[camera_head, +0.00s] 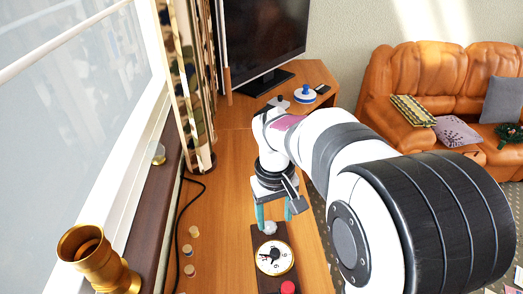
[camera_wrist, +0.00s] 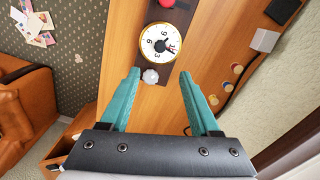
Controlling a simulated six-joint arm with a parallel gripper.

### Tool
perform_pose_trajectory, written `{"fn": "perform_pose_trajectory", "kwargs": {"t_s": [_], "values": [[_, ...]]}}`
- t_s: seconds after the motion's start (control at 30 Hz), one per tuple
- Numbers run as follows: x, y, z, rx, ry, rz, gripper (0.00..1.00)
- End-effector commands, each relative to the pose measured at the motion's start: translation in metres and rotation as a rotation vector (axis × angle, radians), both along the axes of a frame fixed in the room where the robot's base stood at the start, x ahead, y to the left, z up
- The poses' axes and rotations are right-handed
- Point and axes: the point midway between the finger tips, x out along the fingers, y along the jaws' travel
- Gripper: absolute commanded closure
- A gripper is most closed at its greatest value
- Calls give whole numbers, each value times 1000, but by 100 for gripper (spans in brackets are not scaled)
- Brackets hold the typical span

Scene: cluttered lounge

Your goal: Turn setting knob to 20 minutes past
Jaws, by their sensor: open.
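A dark brown board (camera_head: 258,243) lies on the wooden cabinet top. It bears a white clock dial (camera_head: 273,257) with a gold rim, black numerals and dark hands; the dial also shows in the wrist view (camera_wrist: 155,32). I cannot read the exact setting. A pale grey, ridged knob (camera_wrist: 150,77) sits beside the dial and shows at the board's far end in the head view (camera_head: 269,228). A red button (camera_head: 288,287) is at the other end. My gripper (camera_wrist: 159,72) is open, its teal fingers apart, with the knob in line between the tips, nearer the left one. Contact is not visible.
Several small round pieces (camera_head: 190,252) lie left of the board, near a black cable (camera_head: 178,235). A brass vase (camera_head: 98,258) stands on the window sill. A television (camera_head: 265,40) and a blue-and-white item (camera_head: 305,95) are farther back.

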Motion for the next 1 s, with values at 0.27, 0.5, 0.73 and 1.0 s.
{"fn": "perform_pose_trajectory", "kwargs": {"t_s": [0.27, 0.5, 0.73, 1.0], "values": [[-2, -3, -81, 1, 8, -4, 37], [-1, -5, -132, 2, 4, -5, 37], [-1, -5, -145, 2, 2, -7, 37], [-1, -5, -144, 2, 1, -7, 51]]}}
